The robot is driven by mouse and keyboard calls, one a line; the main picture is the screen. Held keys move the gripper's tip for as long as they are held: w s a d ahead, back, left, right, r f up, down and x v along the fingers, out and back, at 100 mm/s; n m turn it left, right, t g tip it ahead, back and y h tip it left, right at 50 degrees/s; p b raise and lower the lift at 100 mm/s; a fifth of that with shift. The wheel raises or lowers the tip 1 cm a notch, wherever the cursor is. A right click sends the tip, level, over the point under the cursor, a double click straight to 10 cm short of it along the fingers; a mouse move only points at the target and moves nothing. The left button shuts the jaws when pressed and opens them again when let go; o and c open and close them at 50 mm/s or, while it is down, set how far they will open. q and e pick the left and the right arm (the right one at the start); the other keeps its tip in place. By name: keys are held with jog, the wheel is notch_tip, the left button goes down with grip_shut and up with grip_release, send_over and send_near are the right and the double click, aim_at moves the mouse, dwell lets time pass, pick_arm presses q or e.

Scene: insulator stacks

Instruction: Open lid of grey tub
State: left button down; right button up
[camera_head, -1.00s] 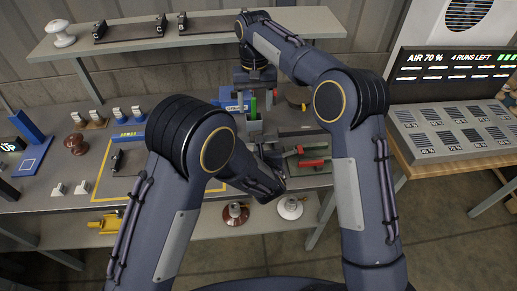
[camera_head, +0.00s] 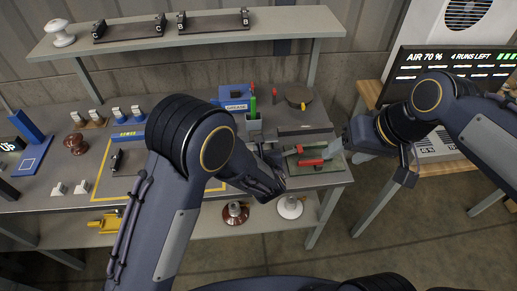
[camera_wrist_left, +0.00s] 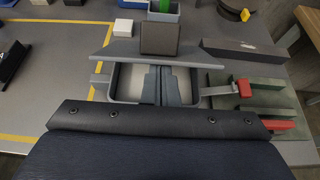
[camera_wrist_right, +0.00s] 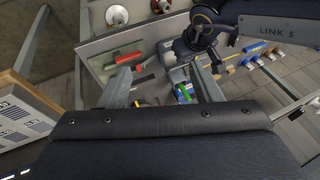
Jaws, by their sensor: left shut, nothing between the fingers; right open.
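The grey tub (camera_wrist_left: 113,87) lies straight ahead in the left wrist view. Its flat grey lid (camera_wrist_left: 207,62) sits at the far side, looking tilted back, with a dark square block (camera_wrist_left: 160,39) at its middle. Pale interior shows below the lid's near edge. My left gripper (camera_wrist_left: 161,72) is shut and empty, its fingers over the tub's middle; contact with the lid cannot be told. In the head view my left arm largely hides the tub. My right gripper (camera_head: 345,149) is open and empty at the table's right edge, and its spread fingers show in the right wrist view (camera_wrist_right: 160,68).
Red-handled pieces (camera_wrist_left: 244,88) on a green block (camera_wrist_left: 260,101) stand right of the tub. A grey cup with a green item (camera_head: 253,122) and a dark round object (camera_head: 299,96) are behind. A shelf (camera_head: 230,25) runs above; a display panel (camera_head: 450,65) stands right.

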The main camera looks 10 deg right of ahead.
aim_at(257, 131)
pick_arm(q)
jog(key=shift+r, duration=0.1)
jog(key=shift+w+r+b, duration=0.3)
jog(key=shift+w+r, duration=0.3)
jog(key=shift+r, duration=0.2)
jog(key=shift+w+r+g+p, duration=0.4)
jog(key=shift+w+r+g, duration=0.5)
jog(key=shift+r, duration=0.3)
jog(key=shift+w+r, duration=0.1)
jog(key=shift+w, duration=0.3)
jog(key=w, duration=0.1)
jog(key=w+r, duration=0.1)
jog(key=w, duration=0.1)
jog(key=shift+w+r+b, duration=0.15)
jog(key=shift+w+b, duration=0.1)
jog(key=shift+b, duration=0.05)
jog(key=shift+w+r, duration=0.15)
jog(key=shift+w, duration=0.85)
jog(key=shift+w+r, duration=0.1)
jog(key=shift+w, duration=0.85)
pick_arm(e)
jog(key=s+a+f+t, duration=0.1)
jog(key=s+f+t, duration=0.1)
jog(key=s+f, duration=0.4)
jog(key=shift+s+a+f+m, duration=0.15)
jog(key=shift+s+f+m, duration=0.2)
jog(key=shift+s, duration=0.25)
jog(key=shift+f, duration=0.1)
